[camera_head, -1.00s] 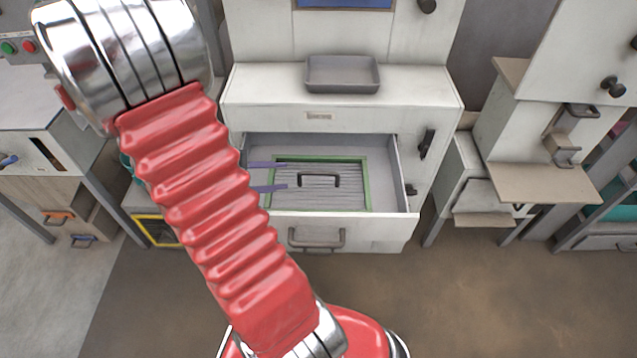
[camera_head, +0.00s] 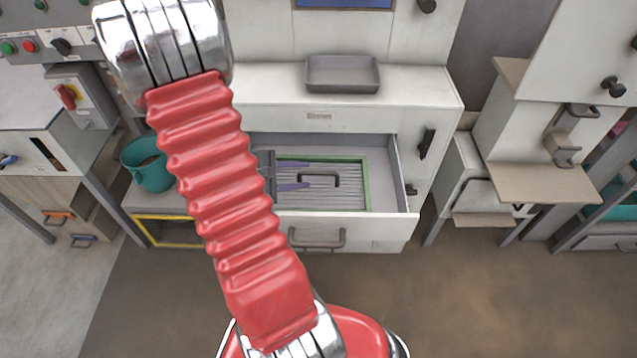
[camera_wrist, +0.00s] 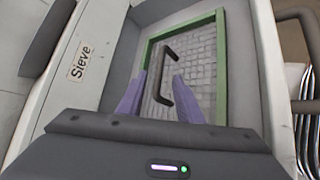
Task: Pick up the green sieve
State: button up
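The green sieve (camera_head: 364,172) lies flat in the open drawer (camera_head: 388,165). It has a green rim, a grey mesh and a dark bar handle (camera_head: 319,177) across its middle. My gripper (camera_head: 308,176) is open, with two purple fingers over the left part of the sieve, their tips close to the handle. In the wrist view the sieve (camera_wrist: 222,70) fills the drawer ahead, and the handle (camera_wrist: 168,75) stands between and beyond the fingertips of my gripper (camera_wrist: 160,82). Whether the fingers touch the handle cannot be told. My red arm hides the drawer's left side.
The drawer front has a grey pull (camera_head: 317,240). A grey tray (camera_head: 343,74) rests on the cabinet top above the drawer. A teal pitcher (camera_head: 148,165) stands at left beside my arm. A label reading "Sieve" (camera_wrist: 81,61) is on the cabinet face.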

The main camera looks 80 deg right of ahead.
aim_at(315, 174)
jog(key=shift+d+f, duration=0.1)
jog(key=shift+x, duration=2.5)
jog(key=shift+c, duration=0.2)
grip_shut()
